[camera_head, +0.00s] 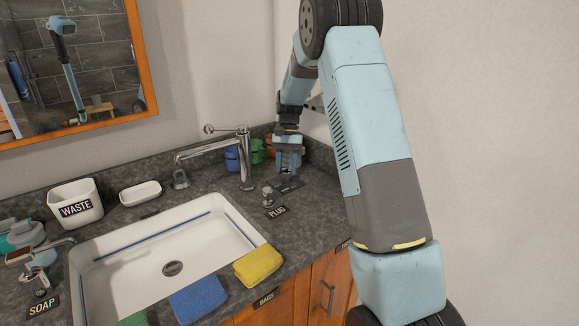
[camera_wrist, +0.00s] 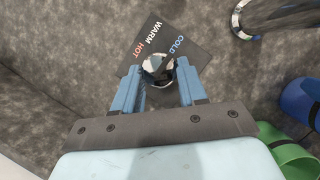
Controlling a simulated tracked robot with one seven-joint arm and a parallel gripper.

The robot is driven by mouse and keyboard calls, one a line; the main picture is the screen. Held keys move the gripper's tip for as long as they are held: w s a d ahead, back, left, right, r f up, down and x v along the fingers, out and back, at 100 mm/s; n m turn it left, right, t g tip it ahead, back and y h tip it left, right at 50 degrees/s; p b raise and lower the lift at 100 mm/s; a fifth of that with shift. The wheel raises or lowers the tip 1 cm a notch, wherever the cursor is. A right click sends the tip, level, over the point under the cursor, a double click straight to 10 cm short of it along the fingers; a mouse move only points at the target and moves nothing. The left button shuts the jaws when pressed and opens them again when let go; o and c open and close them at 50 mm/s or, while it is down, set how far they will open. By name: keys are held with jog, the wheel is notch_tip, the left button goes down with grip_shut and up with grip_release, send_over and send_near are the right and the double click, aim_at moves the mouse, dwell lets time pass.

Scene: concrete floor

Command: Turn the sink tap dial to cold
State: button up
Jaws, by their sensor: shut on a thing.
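The tap dial is a shiny chrome knob (camera_wrist: 158,71) on a dark plate (camera_wrist: 193,33) in the wrist view. The plate reads HOT, WARM and COLD, with HOT at the left and COLD at the right. My gripper (camera_wrist: 159,82) has its two blue fingers on either side of the knob and is shut on it. In the head view my gripper (camera_head: 289,168) points down at the counter, right of the chrome sink tap (camera_head: 244,160), and hides the knob. I cannot tell which word the dial points to.
The white sink (camera_head: 215,255) is front left of my gripper. A plug (camera_head: 267,196) with its PLUG label (camera_head: 276,211) lies close by. Blue (camera_head: 233,158) and green (camera_head: 258,152) containers stand behind, near the wall. A yellow sponge (camera_head: 258,266) rests on the sink's front edge.

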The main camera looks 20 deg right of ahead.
jog(key=o, duration=1)
jog(key=shift+a, duration=0.1)
jog(key=shift+o, duration=0.2)
jog(key=v, duration=1.3)
jog(key=shift+w+r, duration=0.25)
